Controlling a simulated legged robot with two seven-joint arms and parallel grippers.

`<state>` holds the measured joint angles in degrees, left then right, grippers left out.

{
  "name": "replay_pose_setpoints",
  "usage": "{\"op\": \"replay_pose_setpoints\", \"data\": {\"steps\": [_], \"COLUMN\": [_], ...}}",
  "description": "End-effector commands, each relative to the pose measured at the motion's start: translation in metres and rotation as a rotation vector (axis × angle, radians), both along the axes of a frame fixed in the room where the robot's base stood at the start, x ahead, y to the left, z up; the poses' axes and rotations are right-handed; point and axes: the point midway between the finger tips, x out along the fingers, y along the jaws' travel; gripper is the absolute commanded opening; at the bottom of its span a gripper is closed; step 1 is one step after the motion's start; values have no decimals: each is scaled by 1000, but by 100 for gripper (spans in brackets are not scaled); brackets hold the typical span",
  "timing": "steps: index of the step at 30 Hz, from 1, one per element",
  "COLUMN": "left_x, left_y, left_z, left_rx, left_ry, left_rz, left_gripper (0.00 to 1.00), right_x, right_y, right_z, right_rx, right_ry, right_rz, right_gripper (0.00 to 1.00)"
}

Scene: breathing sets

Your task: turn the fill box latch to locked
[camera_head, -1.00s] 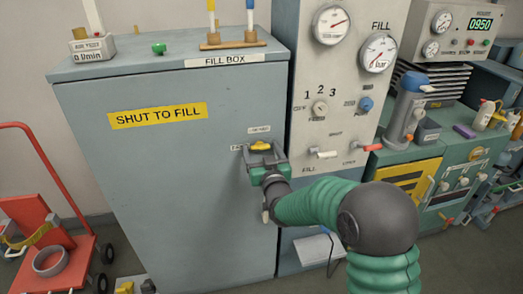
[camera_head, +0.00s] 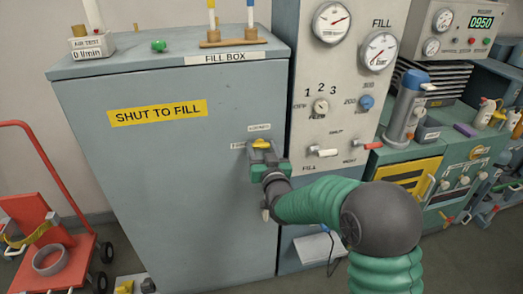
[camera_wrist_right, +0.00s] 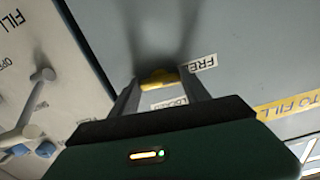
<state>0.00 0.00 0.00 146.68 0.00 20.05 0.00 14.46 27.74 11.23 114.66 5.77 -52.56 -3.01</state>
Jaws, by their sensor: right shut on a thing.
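The fill box (camera_head: 150,190) is a large grey-blue cabinet with a yellow "SHUT TO FILL" label on its front. Its yellow latch (camera_head: 262,143) is near the right edge of the front, with small white labels above and to its left. My right gripper (camera_head: 259,150) is at the latch, its fingers shut on it. In the right wrist view the yellow latch (camera_wrist_right: 158,78) sits between the two fingertips, beside labels reading "FREE" and "LOCKED". The fingers hide part of the latch in the head view. My left gripper is not in view.
A gauge panel (camera_head: 333,110) with knobs and levers stands just right of the fill box. Small stands (camera_head: 231,40) and a green knob (camera_head: 158,46) are on the box top. A red trolley (camera_head: 50,255) stands at the left.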

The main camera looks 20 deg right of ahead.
Motion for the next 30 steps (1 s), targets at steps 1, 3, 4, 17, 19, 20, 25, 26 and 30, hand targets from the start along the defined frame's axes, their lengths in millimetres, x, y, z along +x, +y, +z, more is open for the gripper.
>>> {"op": "replay_pose_setpoints", "data": {"steps": [1,3,4,17,19,20,25,26,30], "left_x": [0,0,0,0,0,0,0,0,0], "left_y": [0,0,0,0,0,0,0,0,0], "left_z": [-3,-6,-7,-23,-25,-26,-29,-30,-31], "left_rx": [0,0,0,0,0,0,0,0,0], "left_ry": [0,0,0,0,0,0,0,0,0], "left_rz": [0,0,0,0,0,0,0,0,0], "left_gripper": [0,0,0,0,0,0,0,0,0], "right_x": [0,0,0,0,0,0,0,0,0], "right_y": [-1,-1,-1,-1,-1,-2,-2,-2,-2], "right_z": [-1,-2,-2,-2,-2,-1,-1,-1,-1], "right_rx": [26,76,99,451,499,517,604,616,657], "right_ry": [-6,-13,-17,-73,-82,-85,-98,-100,-106], "right_rz": [-2,-2,-1,-2,-2,-2,-3,-3,-3], "right_gripper": [14,14,14,14,14,14,14,14,14]}}
